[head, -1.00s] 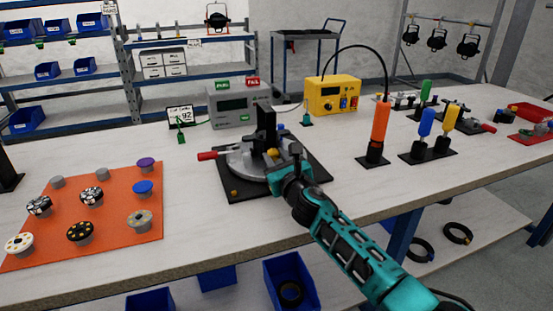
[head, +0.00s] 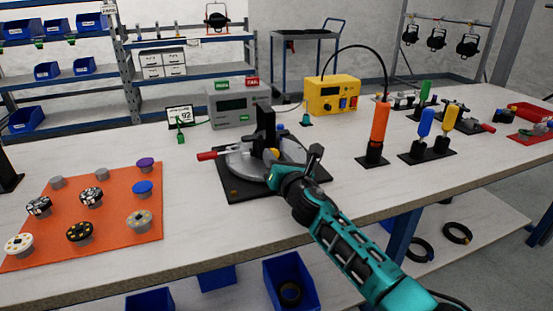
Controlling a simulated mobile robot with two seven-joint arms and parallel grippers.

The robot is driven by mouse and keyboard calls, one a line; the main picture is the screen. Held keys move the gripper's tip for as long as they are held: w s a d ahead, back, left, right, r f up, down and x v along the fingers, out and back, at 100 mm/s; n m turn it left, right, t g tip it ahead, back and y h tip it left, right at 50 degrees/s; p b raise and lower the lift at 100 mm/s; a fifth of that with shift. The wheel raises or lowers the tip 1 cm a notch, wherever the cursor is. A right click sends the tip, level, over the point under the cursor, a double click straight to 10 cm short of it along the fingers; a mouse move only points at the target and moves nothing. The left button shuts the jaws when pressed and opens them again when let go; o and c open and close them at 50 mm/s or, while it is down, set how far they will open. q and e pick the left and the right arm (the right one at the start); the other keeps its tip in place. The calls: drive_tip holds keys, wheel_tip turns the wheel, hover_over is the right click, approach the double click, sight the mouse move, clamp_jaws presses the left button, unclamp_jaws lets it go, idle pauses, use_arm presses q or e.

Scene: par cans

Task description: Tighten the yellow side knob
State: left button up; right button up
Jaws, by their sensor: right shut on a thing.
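The fixture is a round grey metal body (head: 243,158) on a black base plate (head: 240,190), with a black upright block (head: 266,128) and a red-handled lever (head: 207,156) at its left. A small yellow part (head: 274,153) shows at the fixture's right side, beside my gripper. My right gripper (head: 298,163) reaches in from the lower right and is shut at the fixture's right side, on the yellow side knob. The jaws and wrist hide most of the grip and the knob. My left gripper is out of view.
An orange mat (head: 110,235) with several round pucks lies at the left. A grey tester (head: 238,105) and a yellow power unit (head: 333,95) stand behind. An orange-handled tool (head: 380,125) stands to the right. The front table strip is clear.

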drive_tip(key=shift+m, duration=0.3)
drive_tip(key=o, duration=1.1)
drive_tip(key=shift+c, duration=0.2)
drive_tip(key=shift+n, duration=0.8)
drive_tip(key=n, duration=0.4)
drive_tip(key=shift+n, duration=0.3)
drive_tip(key=shift+s+n, duration=0.15)
drive_tip(key=shift+n, duration=0.35)
drive_tip(key=p+v, duration=0.4)
drive_tip(key=v, duration=0.7)
drive_tip(key=shift+s+d, duration=0.1)
drive_tip(key=shift+s, duration=0.1)
drive_tip(key=shift+s+d, duration=0.15)
drive_tip(key=shift+s, duration=0.45)
